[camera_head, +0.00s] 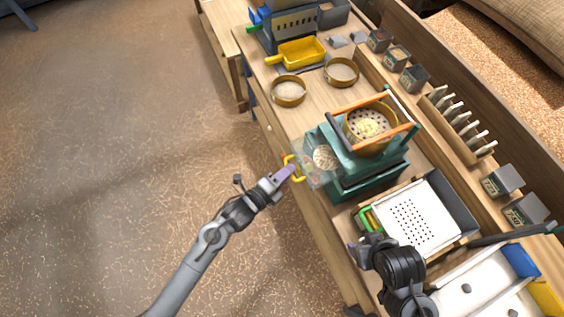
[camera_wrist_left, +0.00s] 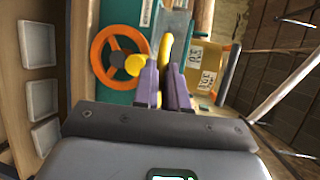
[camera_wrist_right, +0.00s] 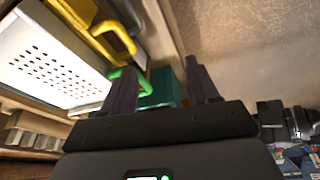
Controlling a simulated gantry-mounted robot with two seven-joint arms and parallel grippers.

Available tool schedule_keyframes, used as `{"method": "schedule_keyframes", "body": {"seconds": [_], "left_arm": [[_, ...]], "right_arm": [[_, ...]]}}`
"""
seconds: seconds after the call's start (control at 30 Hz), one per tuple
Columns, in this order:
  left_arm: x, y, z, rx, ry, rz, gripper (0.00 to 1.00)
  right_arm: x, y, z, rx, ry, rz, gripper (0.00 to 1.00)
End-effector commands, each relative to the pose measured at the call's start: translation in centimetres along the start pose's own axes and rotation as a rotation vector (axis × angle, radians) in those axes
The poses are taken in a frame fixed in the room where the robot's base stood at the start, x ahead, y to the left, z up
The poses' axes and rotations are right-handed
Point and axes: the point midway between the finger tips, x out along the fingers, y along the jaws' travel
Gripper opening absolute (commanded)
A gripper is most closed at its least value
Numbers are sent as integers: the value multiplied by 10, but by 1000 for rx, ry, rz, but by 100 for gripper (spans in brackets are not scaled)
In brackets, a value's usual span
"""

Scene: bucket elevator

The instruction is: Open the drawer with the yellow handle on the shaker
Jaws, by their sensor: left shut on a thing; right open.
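The teal shaker (camera_head: 369,172) stands on the bench, with a round orange-framed sieve on top. A see-through drawer (camera_head: 307,152) sticks out of its left side, with pale grains visible in it. The yellow handle (camera_head: 290,160) is at the drawer's outer end. My left gripper (camera_head: 288,173) is shut on this handle; in the left wrist view its purple fingers (camera_wrist_left: 165,75) are close together at the yellow handle (camera_wrist_left: 165,46), partly hiding it. My right gripper (camera_wrist_right: 160,78) is open and empty, close to a green handle (camera_wrist_right: 135,78).
A white perforated tray (camera_head: 408,224) with the green handle lies right of the shaker. An orange wheel (camera_wrist_left: 108,51) shows beside the handle in the left wrist view. Two round sieves (camera_head: 289,91) and a yellow scoop-like tray (camera_head: 302,52) stand farther back. Open floor lies left of the bench.

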Motion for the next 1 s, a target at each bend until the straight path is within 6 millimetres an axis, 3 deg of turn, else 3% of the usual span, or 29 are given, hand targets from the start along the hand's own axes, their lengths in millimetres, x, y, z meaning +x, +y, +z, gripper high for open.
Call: {"method": "schedule_keyframes", "body": {"seconds": [0.37, 0.4, 0.43, 0.77, 1.0], "left_arm": [[-1, 0, -2, 1, 10, -2, 0], [-1, 0, -2, 1, 11, -2, 18], [-1, 0, -2, 1, 11, -2, 23], [-3, 0, -2, 1, 10, -1, 23], [-26, 2, -1, 3, 10, 1, 23]], "right_arm": [[0, 0, 2, 0, -5, 0, 60], [0, 0, 2, 0, -5, -1, 60], [0, 0, 2, 0, -5, -1, 60], [0, -2, 2, 6, -4, -5, 60], [0, -2, 2, 7, -4, -6, 60]]}}
